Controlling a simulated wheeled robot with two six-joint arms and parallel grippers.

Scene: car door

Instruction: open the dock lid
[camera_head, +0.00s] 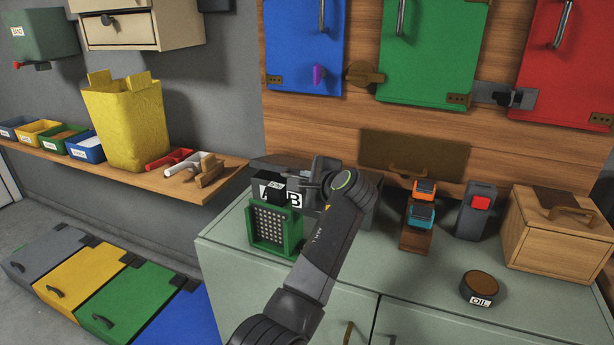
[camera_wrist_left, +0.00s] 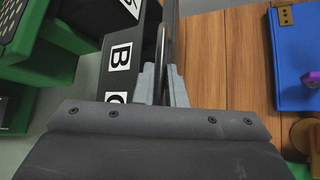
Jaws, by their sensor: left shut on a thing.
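The dark dock (camera_head: 268,185) with white letter labels stands on the left end of the pale green cabinet, behind a green holder (camera_head: 287,243) with a dark perforated face. My left gripper (camera_head: 312,180) is at the dock's upper right and hides part of it. In the left wrist view, the gripper's grey fingers (camera_wrist_left: 163,82) are shut on a thin dark part, seen edge-on, which looks like the dock lid (camera_wrist_left: 170,35). The labelled dock face (camera_wrist_left: 122,55) with a B lies just left of the fingers. How far the lid stands open cannot be told. My right gripper is not in view.
Right of my arm on the cabinet top (camera_head: 400,280) stand orange and blue devices (camera_head: 422,205), a grey box with a red button (camera_head: 476,212), a wooden box (camera_head: 555,235) and an oil tin (camera_head: 480,287). A wooden shelf (camera_head: 130,175) with bins is at left. Coloured doors hang behind.

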